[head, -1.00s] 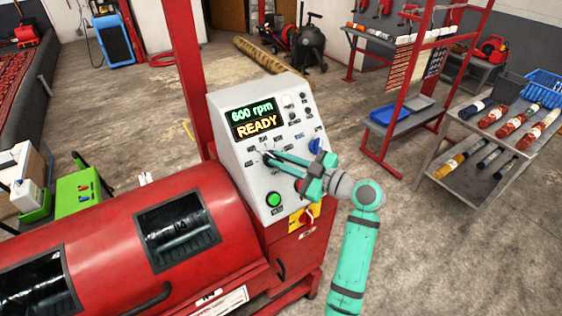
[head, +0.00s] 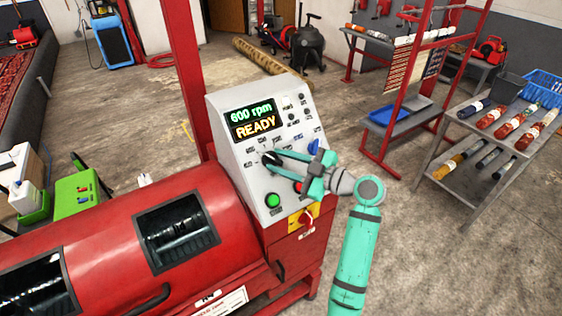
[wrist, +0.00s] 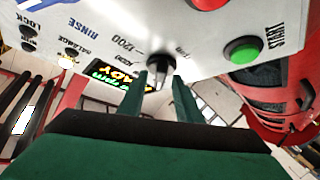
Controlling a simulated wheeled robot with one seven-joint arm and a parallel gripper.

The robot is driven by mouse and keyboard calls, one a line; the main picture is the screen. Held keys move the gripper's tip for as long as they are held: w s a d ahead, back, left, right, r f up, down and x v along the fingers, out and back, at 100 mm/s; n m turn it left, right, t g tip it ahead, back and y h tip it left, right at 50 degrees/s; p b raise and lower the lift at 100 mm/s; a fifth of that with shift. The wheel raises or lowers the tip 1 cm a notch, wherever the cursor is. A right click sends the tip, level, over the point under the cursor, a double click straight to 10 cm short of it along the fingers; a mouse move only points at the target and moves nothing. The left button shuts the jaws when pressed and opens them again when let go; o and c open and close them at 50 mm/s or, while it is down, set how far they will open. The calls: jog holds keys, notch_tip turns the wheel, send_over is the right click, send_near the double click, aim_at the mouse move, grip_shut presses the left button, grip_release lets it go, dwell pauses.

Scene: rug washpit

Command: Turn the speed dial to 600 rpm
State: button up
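The speed dial (head: 270,158) is a dark knob on the sloped grey control panel (head: 230,150) of the red machine. In the wrist view the dial (wrist: 159,73) shows at my fingertips, ringed by printed numbers; its exact pointing is hard to read. The display (head: 255,122) reads "600 rpm" in green and "READY" in orange. My gripper (head: 277,159) reaches the dial from the right. Its two teal fingers stand apart, one on each side of the knob, with the tips close to it. The wrist view shows a gap between the fingers (wrist: 164,82).
A green START button (head: 273,200) sits below the dial, with a red button (head: 298,187) beside it. A blue knob (head: 314,146) is at the panel's right. A red-and-yellow switch (head: 304,217) is lower down. A shelf rack (head: 480,150) stands right; floor between is clear.

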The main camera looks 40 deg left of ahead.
jog(key=d+r, duration=0.1)
jog(key=d, duration=0.9)
jog(key=shift+w+d+r, duration=0.15)
jog(key=shift+w+d, duration=0.05)
jog(key=shift+d, duration=0.2)
